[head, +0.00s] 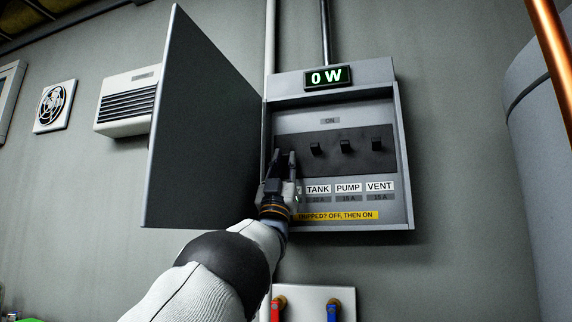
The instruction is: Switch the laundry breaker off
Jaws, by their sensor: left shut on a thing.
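The breaker panel (402,160) is on the wall, with its door (205,130) swung open to the left. Three black breaker switches show, above the labels TANK (318,189), PUMP (348,188) and VENT (380,186). My left gripper (285,158) is at the leftmost breaker place, shut on the switch there. That switch and its label are hidden by my fingers and wrist, so I cannot read the name or tell the switch's position. The display (328,77) reads 0 W. My right gripper is not in view.
The open door stands close left of my left forearm. A white vent heater (127,103) and a fan (54,106) are on the wall to the left. Red and blue valves (333,308) are below the panel. A grey tank (545,130) and copper pipe (553,50) stand at right.

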